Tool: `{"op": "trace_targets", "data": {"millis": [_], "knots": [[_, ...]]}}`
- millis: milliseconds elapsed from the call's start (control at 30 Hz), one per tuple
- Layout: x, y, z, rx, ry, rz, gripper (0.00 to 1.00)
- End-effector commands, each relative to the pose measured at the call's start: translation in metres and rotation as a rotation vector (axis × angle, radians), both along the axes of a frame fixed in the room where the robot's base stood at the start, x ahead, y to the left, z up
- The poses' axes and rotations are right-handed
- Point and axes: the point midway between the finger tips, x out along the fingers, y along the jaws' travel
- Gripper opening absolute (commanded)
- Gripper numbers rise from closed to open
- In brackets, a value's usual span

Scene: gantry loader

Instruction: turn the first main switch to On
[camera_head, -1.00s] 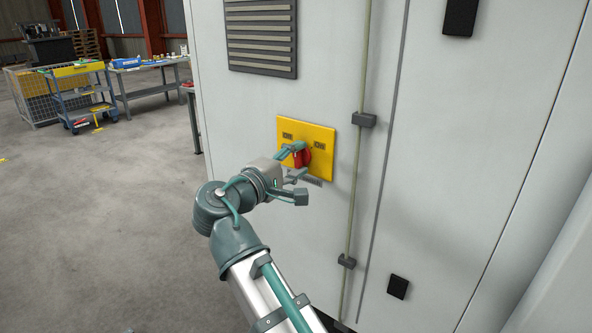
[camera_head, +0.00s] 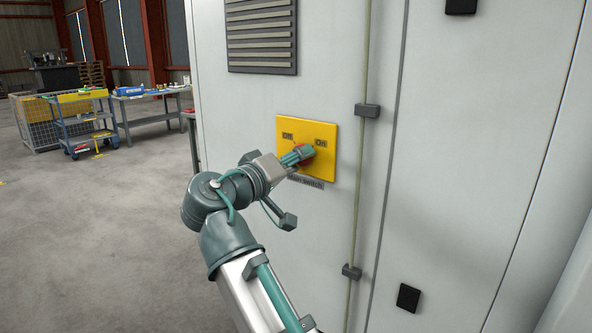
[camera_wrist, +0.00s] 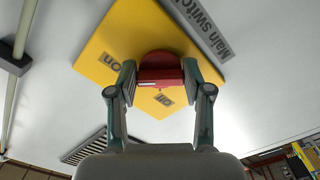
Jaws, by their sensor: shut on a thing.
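The main switch is a red knob (camera_wrist: 160,68) on a yellow plate (camera_head: 325,166) fixed to the pale cabinet. The plate reads "Off" at upper left and "On" at upper right in the head view. In the wrist view, my gripper (camera_wrist: 159,83) is shut on the knob's grip bar, with one finger on each side. A white mark on the bar lies left of its middle, on the side of the word "on". In the head view, my gripper (camera_head: 305,155) hides most of the knob. A grey label (camera_wrist: 212,32) reads "Main switch".
The cabinet (camera_head: 250,110) has a louvred vent (camera_head: 262,40) above the plate and a vertical conduit (camera_head: 362,160) to its right. A blue trolley (camera_head: 82,122) and a workbench (camera_head: 150,95) stand at the back left. The floor left of the cabinet is clear.

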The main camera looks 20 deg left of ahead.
Motion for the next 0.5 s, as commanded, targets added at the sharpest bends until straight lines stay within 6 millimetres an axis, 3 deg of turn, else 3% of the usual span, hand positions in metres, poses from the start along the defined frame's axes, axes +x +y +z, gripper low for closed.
{"op": "trace_targets", "data": {"millis": [500], "knots": [[-0.0002,0.0000,-0.0003,0.061,-0.021,0.000,0.15]]}}
